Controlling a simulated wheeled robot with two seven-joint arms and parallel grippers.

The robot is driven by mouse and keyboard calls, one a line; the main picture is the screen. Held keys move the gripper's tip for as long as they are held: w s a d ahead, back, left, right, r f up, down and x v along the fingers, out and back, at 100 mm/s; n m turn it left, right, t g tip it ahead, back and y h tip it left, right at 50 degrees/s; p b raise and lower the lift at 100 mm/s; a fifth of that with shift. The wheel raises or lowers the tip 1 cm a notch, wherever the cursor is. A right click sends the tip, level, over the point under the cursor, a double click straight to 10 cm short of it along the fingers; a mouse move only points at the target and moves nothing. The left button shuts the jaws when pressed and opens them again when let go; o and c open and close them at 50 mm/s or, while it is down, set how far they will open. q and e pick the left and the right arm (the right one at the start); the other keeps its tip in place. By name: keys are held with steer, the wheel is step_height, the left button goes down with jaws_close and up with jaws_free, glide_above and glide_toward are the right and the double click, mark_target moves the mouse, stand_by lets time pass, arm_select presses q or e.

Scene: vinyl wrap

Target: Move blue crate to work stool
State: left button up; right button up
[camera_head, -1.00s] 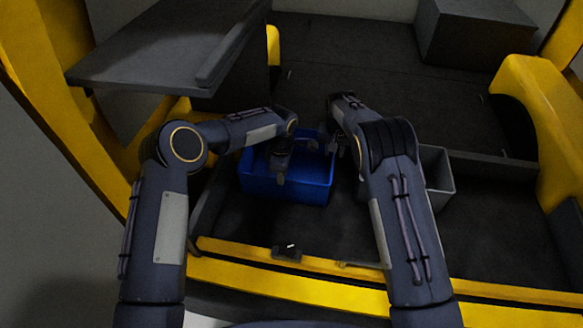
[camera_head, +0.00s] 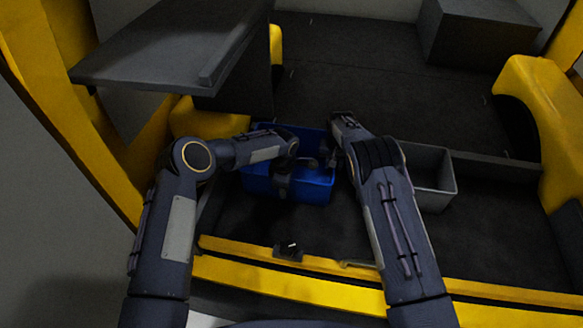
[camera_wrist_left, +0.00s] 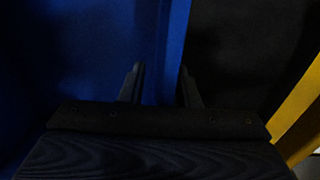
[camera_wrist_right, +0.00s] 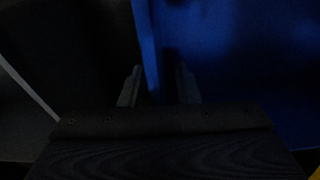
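The blue crate (camera_head: 315,188) sits on the dark floor of the cargo bay in the head view, partly hidden by my arms. My left gripper (camera_head: 281,190) is at the crate's near wall. In the left wrist view its fingers (camera_wrist_left: 160,78) are apart, with the blue wall (camera_wrist_left: 172,40) running between them. My right gripper is mostly hidden behind its arm at the crate's right side. In the right wrist view its fingers (camera_wrist_right: 158,78) are apart, with the crate's wall edge (camera_wrist_right: 146,40) between them. I see no clear clamping by either gripper. The work stool is not in view.
A grey open bin (camera_head: 436,190) stands right of the crate, close to my right arm. A dark shelf panel (camera_head: 160,60) overhangs at upper left. A yellow sill (camera_head: 300,284) with a small black latch (camera_head: 288,252) runs along the front. A dark box (camera_head: 478,32) lies at the back right.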

arm_select(q)
jaws_close()
arm_select(e)
jaws_close()
arm_select(q)
steer(key=shift+r, duration=0.1)
arm_select(e)
steer(key=shift+r, duration=0.1)
stand_by(0.9)
